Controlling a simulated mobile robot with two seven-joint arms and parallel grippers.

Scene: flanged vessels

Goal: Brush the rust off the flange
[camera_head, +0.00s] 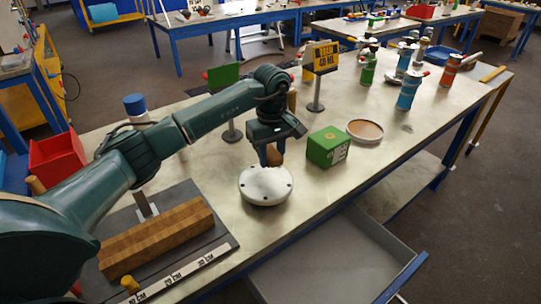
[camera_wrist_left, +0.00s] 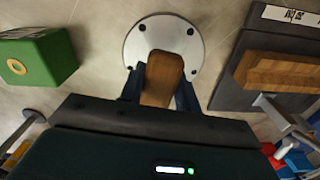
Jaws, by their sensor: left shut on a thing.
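The flange (camera_head: 264,189) is a pale round disc with several dark bolt holes, lying flat on the metal table. It also shows in the left wrist view (camera_wrist_left: 138,42). I can make out no clear rust on its visible part. My left gripper (camera_head: 269,155) is above the flange's far side, pointing down. It is shut on a brown wooden brush (camera_wrist_left: 163,78), whose body shows between the fingers in the left wrist view. The bristles are hidden, so I cannot tell whether they touch the flange. My right gripper is out of view.
A green box (camera_head: 328,147) stands close right of the flange, with a shallow round dish (camera_head: 364,130) beyond. A wooden block (camera_head: 155,238) lies on a dark board at the near left. Sign stands and several flanged vessels stand farther back. An open drawer (camera_head: 325,262) juts out in front.

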